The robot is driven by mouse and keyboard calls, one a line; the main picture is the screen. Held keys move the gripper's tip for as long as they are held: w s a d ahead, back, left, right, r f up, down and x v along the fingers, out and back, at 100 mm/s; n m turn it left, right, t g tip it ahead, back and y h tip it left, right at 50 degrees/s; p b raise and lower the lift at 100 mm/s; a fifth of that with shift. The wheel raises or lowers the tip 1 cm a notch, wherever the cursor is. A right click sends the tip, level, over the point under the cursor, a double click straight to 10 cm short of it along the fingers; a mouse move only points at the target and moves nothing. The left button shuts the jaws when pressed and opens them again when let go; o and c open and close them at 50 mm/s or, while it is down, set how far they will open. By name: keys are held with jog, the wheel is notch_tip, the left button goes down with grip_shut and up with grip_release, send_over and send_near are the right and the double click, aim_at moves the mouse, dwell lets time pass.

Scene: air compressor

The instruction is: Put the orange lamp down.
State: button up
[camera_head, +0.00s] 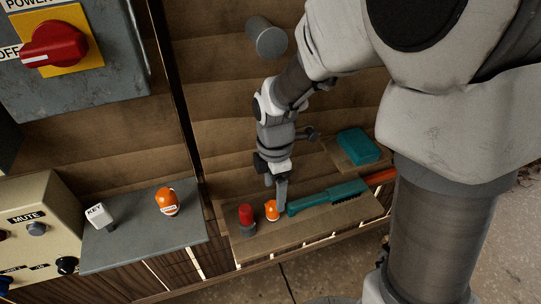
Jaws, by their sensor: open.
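One finger comes down just right of the lamp. I cannot tell whether the fingers touch it. A second orange piece (167,202) with a pale label band stands on the grey shelf (130,242) to the left, apart from my gripper.
A teal brush (325,197) lies right of the orange lamp. A teal box (357,147) sits farther back right. A white KEY piece (98,215) is on the grey shelf. A control box (38,220) and red power switch (53,45) are at left.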

aim_at(273, 203)
notch_tip(273, 203, down, 7)
jog(key=shift+w+a+b, duration=0.15)
jog(key=shift+b, duration=1)
grip_shut()
